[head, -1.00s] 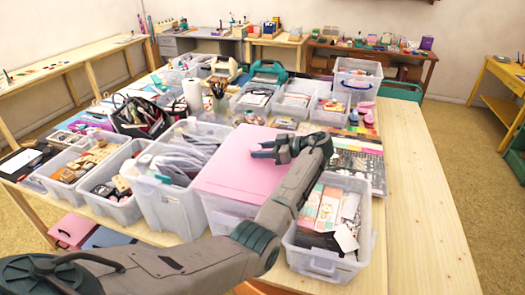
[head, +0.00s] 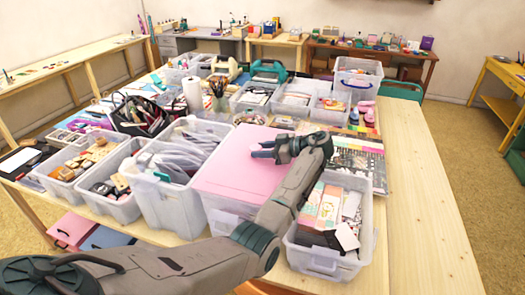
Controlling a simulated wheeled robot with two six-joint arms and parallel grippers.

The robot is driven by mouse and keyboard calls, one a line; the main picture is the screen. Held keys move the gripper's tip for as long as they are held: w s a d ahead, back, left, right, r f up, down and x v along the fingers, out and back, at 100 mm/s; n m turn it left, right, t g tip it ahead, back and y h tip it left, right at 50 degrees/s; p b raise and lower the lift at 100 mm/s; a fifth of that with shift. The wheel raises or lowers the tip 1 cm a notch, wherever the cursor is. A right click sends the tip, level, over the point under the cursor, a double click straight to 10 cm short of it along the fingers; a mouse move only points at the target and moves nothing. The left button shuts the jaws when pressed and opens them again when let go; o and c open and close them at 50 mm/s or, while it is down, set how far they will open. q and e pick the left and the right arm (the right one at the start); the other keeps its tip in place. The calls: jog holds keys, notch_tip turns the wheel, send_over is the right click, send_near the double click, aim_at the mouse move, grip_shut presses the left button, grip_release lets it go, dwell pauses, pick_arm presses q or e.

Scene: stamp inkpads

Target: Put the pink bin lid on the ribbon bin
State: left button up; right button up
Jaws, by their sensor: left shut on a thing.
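The pink bin lid (head: 225,174) is a flat pink sheet in the middle of the head view. It lies level over the top of a clear plastic bin (head: 228,216), which looks like the ribbon bin; its contents are hidden by the lid. I cannot tell whether the lid's edges touch the bin's rim all round. My left gripper (head: 262,151) is over the lid's far right part, shut on the pink bin lid; the grip point itself is small and partly hidden by the fingers. My right gripper is not in view.
A clear bin of patterned papers (head: 322,262) stands close on the right, and a bin of white packets (head: 165,203) close on the left. Several more bins crowd the table behind. The bare wooden tabletop (head: 425,200) at the right is free.

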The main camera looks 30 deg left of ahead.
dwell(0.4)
pick_arm(q)
jog(key=o, duration=1.2)
notch_tip(320, 180, up, 8)
jog(key=p, duration=0.3)
dwell(0.4)
